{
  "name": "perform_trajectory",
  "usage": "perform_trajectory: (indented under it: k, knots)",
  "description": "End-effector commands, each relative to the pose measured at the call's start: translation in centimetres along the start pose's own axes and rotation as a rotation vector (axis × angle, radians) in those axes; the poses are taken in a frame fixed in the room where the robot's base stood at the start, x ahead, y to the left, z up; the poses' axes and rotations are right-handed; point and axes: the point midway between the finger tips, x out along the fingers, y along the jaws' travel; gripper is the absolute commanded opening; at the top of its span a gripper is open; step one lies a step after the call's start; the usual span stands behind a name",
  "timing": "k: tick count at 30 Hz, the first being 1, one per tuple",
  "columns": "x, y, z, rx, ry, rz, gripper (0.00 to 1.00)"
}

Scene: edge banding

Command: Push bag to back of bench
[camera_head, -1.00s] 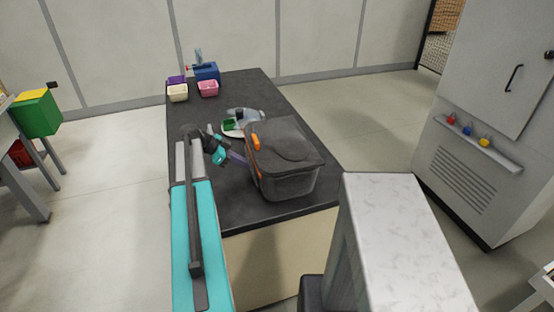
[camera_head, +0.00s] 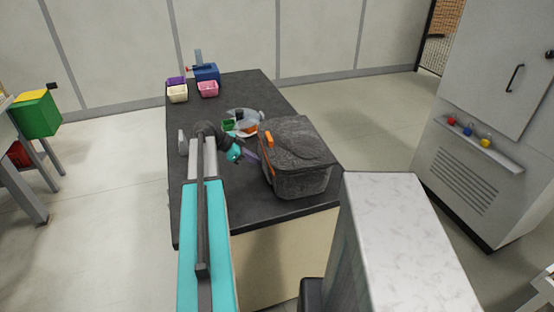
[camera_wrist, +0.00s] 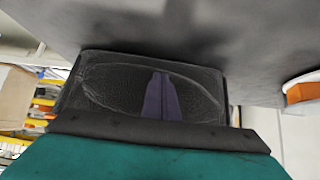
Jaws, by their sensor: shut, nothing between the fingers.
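The dark grey bag (camera_head: 300,165) stands upright on the dark bench top (camera_head: 215,100), close to its right edge and near corner. It has an orange handle or tag on its left side. My gripper (camera_head: 252,158) is at the bag's left side, with its purple fingers shut and empty. In the wrist view the closed fingers (camera_wrist: 161,98) point at the bag's side panel (camera_wrist: 105,90). The tips appear to be against the bag, but the exact contact is hard to tell.

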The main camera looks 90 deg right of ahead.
Motion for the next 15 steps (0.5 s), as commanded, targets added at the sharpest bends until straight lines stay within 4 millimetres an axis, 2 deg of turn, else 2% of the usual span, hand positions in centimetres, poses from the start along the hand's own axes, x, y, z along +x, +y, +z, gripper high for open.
perform_trajectory:
  k: [15]
  knots:
    - [2.1,0.0,-2.0,0.002,0.002,0.002,0.0]
